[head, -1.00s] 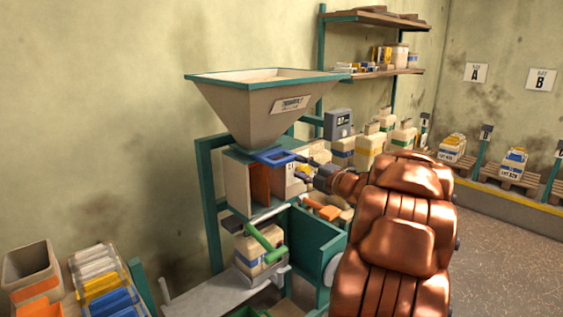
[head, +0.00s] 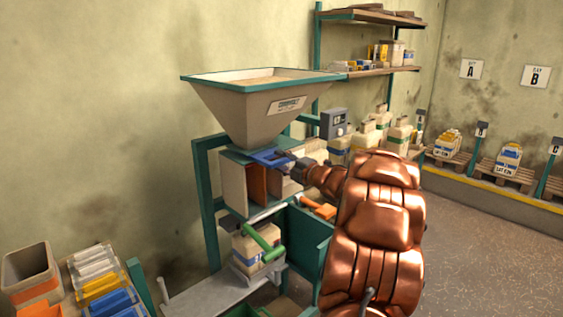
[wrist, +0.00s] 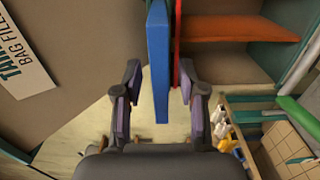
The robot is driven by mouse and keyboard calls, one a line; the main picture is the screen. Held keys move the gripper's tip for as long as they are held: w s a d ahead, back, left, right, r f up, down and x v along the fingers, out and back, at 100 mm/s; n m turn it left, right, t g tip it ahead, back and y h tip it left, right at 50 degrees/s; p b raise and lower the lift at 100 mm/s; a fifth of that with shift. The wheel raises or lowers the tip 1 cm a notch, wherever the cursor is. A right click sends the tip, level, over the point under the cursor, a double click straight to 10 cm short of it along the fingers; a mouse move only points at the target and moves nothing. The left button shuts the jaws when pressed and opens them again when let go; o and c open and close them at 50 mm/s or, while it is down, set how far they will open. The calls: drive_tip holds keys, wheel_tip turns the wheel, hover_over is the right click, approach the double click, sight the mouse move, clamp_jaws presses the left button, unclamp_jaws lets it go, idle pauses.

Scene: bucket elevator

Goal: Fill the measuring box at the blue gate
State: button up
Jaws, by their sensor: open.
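The blue gate handle (head: 268,157) sticks out under the hopper (head: 262,108), above the measuring box (head: 234,184). The box front shows an orange plate (head: 257,180) inside. My gripper (head: 290,165) is at the handle's near end. In the wrist view, the blue bar (wrist: 158,60) runs between the open fingers of my gripper (wrist: 160,90), with a gap on the left. A thin red strip (wrist: 176,50) lies beside the bar, near the right finger. The orange plate also shows in the wrist view (wrist: 240,28). The inside of the box is partly hidden.
A green handle (head: 264,240) sits below the box, by a bag (head: 246,252) on a grey shelf. An orange handle (head: 317,207) is to the right. Bins stand at lower left. Pallets with bags line the right wall, where the floor (head: 480,240) is open.

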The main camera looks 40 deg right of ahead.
clamp_jaws()
idle(0.7)
